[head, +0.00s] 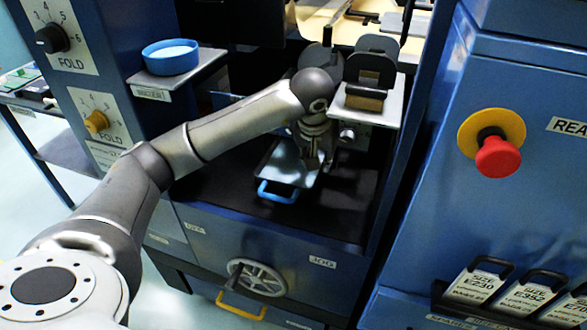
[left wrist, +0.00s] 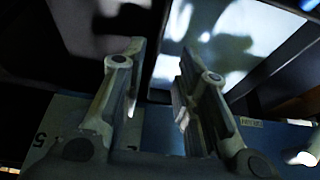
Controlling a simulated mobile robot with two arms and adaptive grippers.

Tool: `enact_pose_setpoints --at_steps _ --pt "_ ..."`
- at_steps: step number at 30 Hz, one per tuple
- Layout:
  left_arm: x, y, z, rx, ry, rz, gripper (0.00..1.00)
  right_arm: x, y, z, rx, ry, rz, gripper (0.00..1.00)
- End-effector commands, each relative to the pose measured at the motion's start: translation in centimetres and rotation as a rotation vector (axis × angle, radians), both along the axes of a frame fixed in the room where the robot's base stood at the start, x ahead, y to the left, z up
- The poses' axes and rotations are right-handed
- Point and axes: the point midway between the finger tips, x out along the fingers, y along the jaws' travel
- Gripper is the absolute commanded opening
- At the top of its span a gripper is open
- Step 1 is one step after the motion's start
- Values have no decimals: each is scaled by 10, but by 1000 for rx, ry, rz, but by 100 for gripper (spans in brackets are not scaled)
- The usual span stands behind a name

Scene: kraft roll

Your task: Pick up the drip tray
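The drip tray is a shallow pale metal tray (head: 283,166) with a blue handle (head: 278,192) at its front. It lies on the dark floor of the machine's bay in the head view. My left gripper (head: 312,160) is over the tray's right part, pointing down, and hides some of it. In the left wrist view my left gripper (left wrist: 162,50) has its two fingers apart with nothing between them. A bright shadowed surface (left wrist: 225,45) lies beyond the fingers; I cannot tell whether it is the tray. My right gripper is not in view.
A grey bracket with a dark roller (head: 364,98) overhangs the bay right of my wrist. A blue round dish (head: 171,57) sits on a shelf at left. A handwheel (head: 258,278) is below, and a red emergency button (head: 497,157) is at right. The bay's front left floor is clear.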

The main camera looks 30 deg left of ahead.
Motion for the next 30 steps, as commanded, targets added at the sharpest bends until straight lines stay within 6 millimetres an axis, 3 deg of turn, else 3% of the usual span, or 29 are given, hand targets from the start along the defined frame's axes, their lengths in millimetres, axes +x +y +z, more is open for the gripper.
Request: enact_pose_setpoints --at_steps 10,20,27,30 --pt "16 0 -43 -2 2 1 29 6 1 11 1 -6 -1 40" --pt "20 1 -48 0 -2 0 29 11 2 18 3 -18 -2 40" --pt "19 1 -48 -1 -1 0 0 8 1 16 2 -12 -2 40" --pt "19 1 -48 -1 -1 0 0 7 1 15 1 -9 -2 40"
